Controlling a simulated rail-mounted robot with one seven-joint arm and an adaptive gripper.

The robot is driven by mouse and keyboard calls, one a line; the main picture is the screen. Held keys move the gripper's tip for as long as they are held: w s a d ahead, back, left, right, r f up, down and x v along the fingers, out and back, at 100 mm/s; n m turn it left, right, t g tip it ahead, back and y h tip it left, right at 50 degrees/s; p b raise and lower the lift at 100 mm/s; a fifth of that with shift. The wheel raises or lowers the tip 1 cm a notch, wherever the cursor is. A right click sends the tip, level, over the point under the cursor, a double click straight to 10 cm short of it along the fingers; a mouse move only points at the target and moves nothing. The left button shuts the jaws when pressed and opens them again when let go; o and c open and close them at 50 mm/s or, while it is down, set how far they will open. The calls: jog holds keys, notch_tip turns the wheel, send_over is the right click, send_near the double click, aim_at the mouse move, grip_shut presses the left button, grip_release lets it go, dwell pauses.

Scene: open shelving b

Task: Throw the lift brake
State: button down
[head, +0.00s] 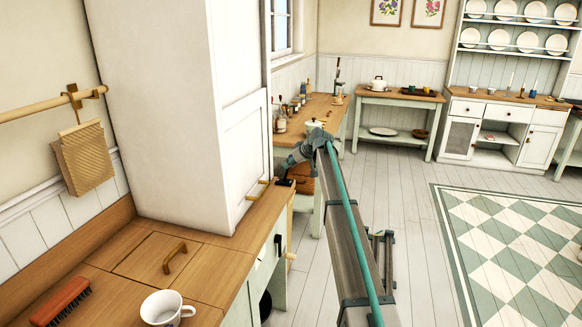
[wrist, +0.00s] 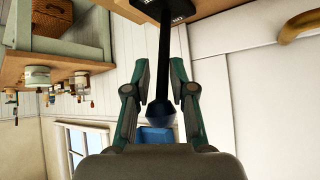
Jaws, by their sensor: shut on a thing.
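The brake lever is a black rod (wrist: 166,60) with a rounded dark end (wrist: 165,112). It rises from a dark base plate (wrist: 178,15) with small white lettering, at the top of the wrist view. My gripper (wrist: 160,68) is shut on the rod, with one finger on each side of it. In the head view my gripper (head: 284,178) is at the far end of the wooden counter (head: 240,222), beside the tall white cabinet. There the arm and gripper hide most of the lever.
The tall white cabinet (head: 165,100) stands on the counter close left of my gripper. A white cup (head: 166,309), a brush (head: 61,302) and a hatch with a brass handle (head: 174,257) are nearer. Bottles (head: 281,122) stand on a table beyond. The floor to the right is clear.

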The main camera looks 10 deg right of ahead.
jog(key=shift+d+r, duration=0.15)
jog(key=shift+d, duration=0.15)
jog(key=c, duration=1.2)
grip_release()
jog(key=shift+d, duration=0.1)
jog(key=v, duration=1.2)
